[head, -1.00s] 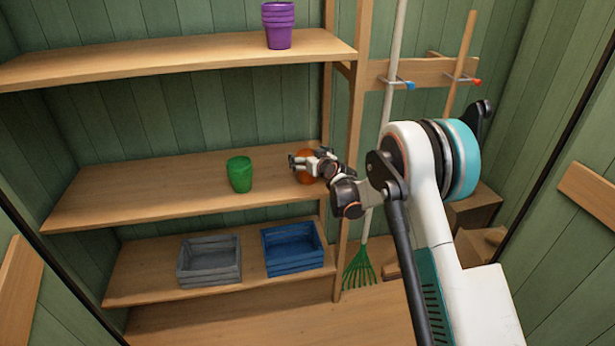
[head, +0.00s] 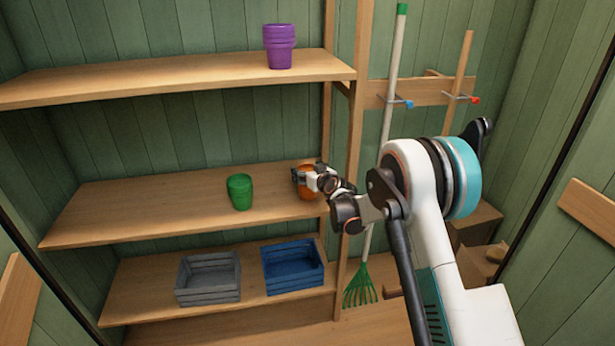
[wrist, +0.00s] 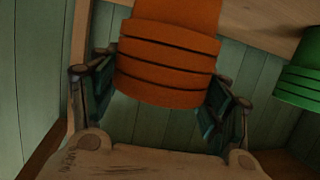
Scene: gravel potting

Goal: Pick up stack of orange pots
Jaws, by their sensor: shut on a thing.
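The stack of orange pots (head: 308,192) is at the right end of the middle shelf in the head view, partly hidden by my gripper (head: 308,182). In the wrist view the orange stack (wrist: 168,60) fills the top middle, with several stacked rims showing. My gripper (wrist: 162,100) has a finger on each side of the stack and is shut on it. I cannot tell whether the stack rests on the shelf or is slightly above it.
A green pot stack (head: 239,191) stands left on the middle shelf (head: 140,212); it also shows in the wrist view (wrist: 300,75). A purple stack (head: 279,46) is on the top shelf. Grey (head: 208,278) and blue (head: 292,267) crates sit below. A shelf post (head: 354,130) is close right.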

